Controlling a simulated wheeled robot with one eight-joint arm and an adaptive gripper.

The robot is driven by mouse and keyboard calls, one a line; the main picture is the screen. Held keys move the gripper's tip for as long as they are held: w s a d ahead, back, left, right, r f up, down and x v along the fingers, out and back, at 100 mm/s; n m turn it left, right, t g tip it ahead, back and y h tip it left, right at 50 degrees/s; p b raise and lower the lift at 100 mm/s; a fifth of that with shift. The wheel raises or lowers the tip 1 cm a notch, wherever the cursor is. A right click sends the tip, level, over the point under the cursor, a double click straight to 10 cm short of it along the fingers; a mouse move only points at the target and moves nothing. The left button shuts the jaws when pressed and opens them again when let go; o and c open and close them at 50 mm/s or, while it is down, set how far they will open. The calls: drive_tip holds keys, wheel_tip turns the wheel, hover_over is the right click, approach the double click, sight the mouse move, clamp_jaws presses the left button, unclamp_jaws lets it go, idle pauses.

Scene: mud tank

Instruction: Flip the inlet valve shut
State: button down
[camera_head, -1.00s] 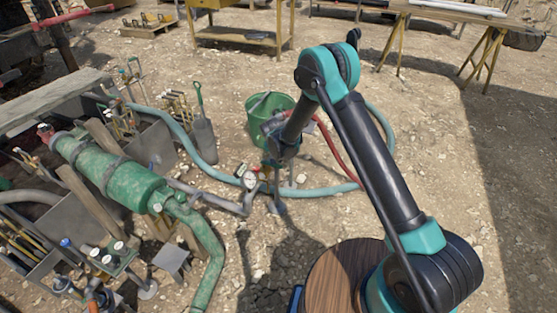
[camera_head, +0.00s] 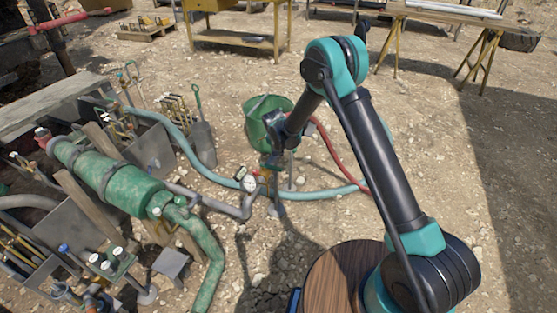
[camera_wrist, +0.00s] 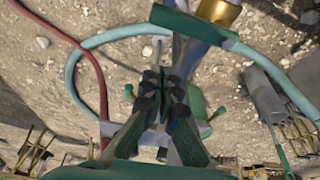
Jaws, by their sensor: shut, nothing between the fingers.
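My gripper (camera_wrist: 165,85) is shut and empty in the wrist view, its dark fingers together above pipework. A green flat bar (camera_wrist: 195,27) lies just past the fingertips, beside a brass fitting (camera_wrist: 220,12). I cannot tell whether this bar is the inlet valve's lever. The valve there is too small and partly hidden to make out, and contact cannot be told.
A green tank (camera_head: 115,182) and grey pipe (camera_head: 215,199) lie to the left. Open gravel is on the right.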

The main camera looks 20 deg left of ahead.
drive_tip(key=v, duration=0.6)
idle(0.3)
drive_tip(key=s+d+r, duration=0.2)
drive_tip(key=d+r, duration=0.3)
drive_tip(key=d, duration=0.4)
drive_tip(key=s+d+r, duration=0.2)
drive_tip(key=d+r, duration=0.3)
drive_tip(key=d, duration=0.4)
drive_tip(key=s+d+r, duration=0.2)
drive_tip(key=d+r, duration=0.3)
drive_tip(key=d, duration=0.4)
drive_tip(key=s+d, duration=1.8)
drive_tip(key=s, duration=0.4)
drive_tip(key=shift+s+d, duration=0.25)
drive_tip(key=shift+s, duration=0.15)
drive_tip(key=shift+a, duration=0.15)
